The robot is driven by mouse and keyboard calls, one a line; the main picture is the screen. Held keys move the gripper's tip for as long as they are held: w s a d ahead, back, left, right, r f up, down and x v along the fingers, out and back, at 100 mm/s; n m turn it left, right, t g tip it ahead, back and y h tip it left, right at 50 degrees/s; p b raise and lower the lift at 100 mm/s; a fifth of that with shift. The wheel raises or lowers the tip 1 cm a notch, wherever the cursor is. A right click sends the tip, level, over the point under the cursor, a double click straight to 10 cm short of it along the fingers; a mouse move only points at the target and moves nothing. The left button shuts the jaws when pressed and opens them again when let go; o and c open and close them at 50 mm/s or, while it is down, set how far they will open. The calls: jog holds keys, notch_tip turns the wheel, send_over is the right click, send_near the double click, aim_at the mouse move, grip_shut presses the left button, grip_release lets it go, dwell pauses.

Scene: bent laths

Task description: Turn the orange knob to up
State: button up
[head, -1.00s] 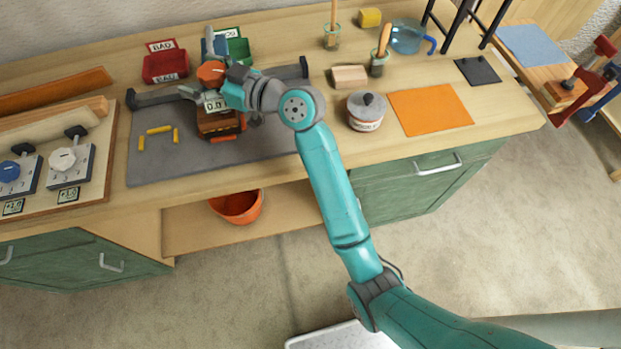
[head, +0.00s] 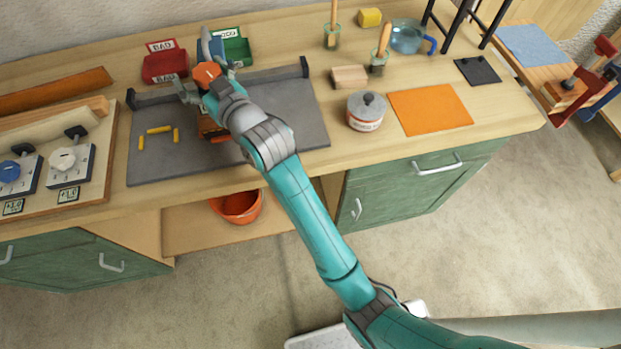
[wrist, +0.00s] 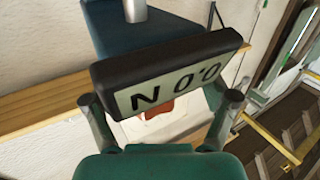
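The orange knob (head: 207,73) has a pale mark on top and sits above an orange-brown body at the back of the grey mat. My gripper (head: 209,84) is at the knob, with its fingers spread to either side; I cannot tell whether they touch it. In the wrist view my gripper (wrist: 160,105) has two fingers wide apart, with a dark-framed display (wrist: 170,75) reading upside down "0.0 N" across the gap. It hides what lies behind, except a small orange-red patch. My arm covers most of the knob's body.
A blue block (head: 217,47) with a grey cylinder stands just behind the knob. A red bin (head: 165,66) is to the left and a green bin (head: 238,50) to the right. Yellow pieces lie on the mat (head: 165,165). A lidded pot (head: 366,110) stands to the right.

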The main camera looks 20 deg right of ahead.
jog(key=v, duration=1.1)
jog(key=s+d+f+m+h, duration=0.2)
jog(key=s+d+f+h, duration=0.1)
jog(key=s+d+f, duration=0.9)
jog(key=shift+f, duration=0.75)
jog(key=shift+s, duration=0.1)
jog(key=w+a+r+n+g+y, duration=0.3)
jog(key=w+a+r+n+y, duration=0.35)
jog(key=w+r, duration=0.7)
jog(key=shift+m+y, duration=0.25)
jog(key=shift+m, duration=0.5)
jog(key=x, duration=1.2)
jog(key=shift+s+a+r, duration=0.15)
jog(key=shift+a, duration=0.35)
jog(key=shift+c, duration=0.2)
jog(key=c, duration=1.1)
